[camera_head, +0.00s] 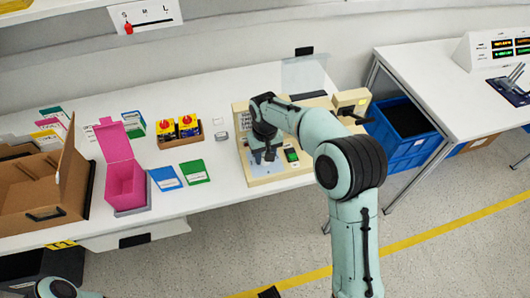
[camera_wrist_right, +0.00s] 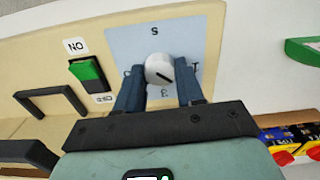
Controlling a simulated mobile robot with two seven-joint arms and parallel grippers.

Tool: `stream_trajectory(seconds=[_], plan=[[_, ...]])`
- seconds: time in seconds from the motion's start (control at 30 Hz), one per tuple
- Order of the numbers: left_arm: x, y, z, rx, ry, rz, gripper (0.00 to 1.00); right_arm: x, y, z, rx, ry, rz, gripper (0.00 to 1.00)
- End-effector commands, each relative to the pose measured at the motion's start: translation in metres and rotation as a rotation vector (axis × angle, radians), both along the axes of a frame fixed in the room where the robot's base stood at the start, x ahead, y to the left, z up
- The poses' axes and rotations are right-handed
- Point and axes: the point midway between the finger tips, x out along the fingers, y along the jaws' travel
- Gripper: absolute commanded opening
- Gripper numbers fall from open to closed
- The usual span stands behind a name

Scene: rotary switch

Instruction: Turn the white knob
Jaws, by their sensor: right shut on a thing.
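The white knob (camera_wrist_right: 158,68) sits on a pale blue dial plate (camera_wrist_right: 189,33) on the cream panel, with a dark pointer mark on its face and letters around it. My right gripper (camera_wrist_right: 158,88) has its two blue-grey fingers on either side of the knob and is shut on it. In the head view, my right gripper (camera_head: 262,155) reaches down to the cream device (camera_head: 278,178); the knob is hidden there.
A green switch (camera_wrist_right: 86,70) and a dark handle (camera_wrist_right: 52,101) lie beside the dial. On the table are a pink box (camera_head: 125,185), a cardboard box (camera_head: 35,200), and blue and green packets. A blue bin (camera_head: 405,150) stands right of the table.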

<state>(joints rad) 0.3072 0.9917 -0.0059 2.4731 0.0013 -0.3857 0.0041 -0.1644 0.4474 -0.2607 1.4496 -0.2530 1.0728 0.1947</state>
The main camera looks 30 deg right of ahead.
Motion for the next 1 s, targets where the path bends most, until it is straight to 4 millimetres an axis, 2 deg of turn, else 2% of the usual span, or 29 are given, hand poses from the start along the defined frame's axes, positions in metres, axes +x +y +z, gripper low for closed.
stream_trajectory(seconds=[0.6,1.0], plan=[[0.009,0.000,0.023,0.001,-0.011,0.000,1.00,0.000,0.000,0.001,0.000,0.000,-0.565,0.07],[0.013,0.000,0.030,0.000,-0.015,0.000,1.00,0.000,0.000,0.001,0.001,0.000,-0.788,0.07]])
